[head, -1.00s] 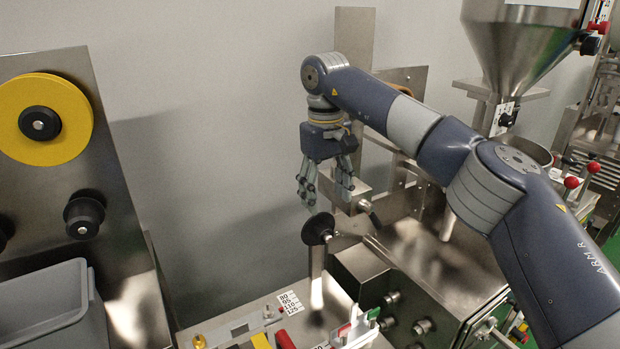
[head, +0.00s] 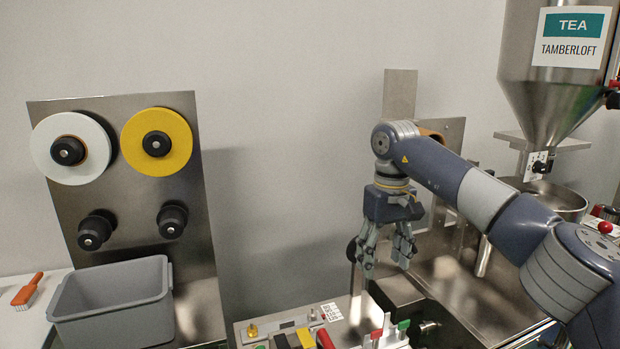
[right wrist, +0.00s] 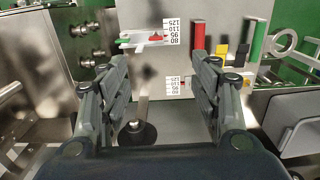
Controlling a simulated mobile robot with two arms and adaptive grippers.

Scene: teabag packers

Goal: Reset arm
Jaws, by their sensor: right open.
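My right gripper (head: 386,268) hangs pointing down in the head view, above the packing machine and in front of its upright metal plate. Its fingers are apart and nothing is between them. In the right wrist view the two fingers of my right gripper (right wrist: 166,85) frame the machine's panel, with a round black knob (right wrist: 137,132) on a metal stem below. My left gripper does not show in either view.
A steel hopper (head: 556,75) labelled TEA stands at the right. A metal panel with a white roll (head: 44,140) and a yellow roll (head: 183,132) stands at the left, behind a grey bin (head: 115,312). An orange brush (head: 28,290) lies at far left. Wall space between is clear.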

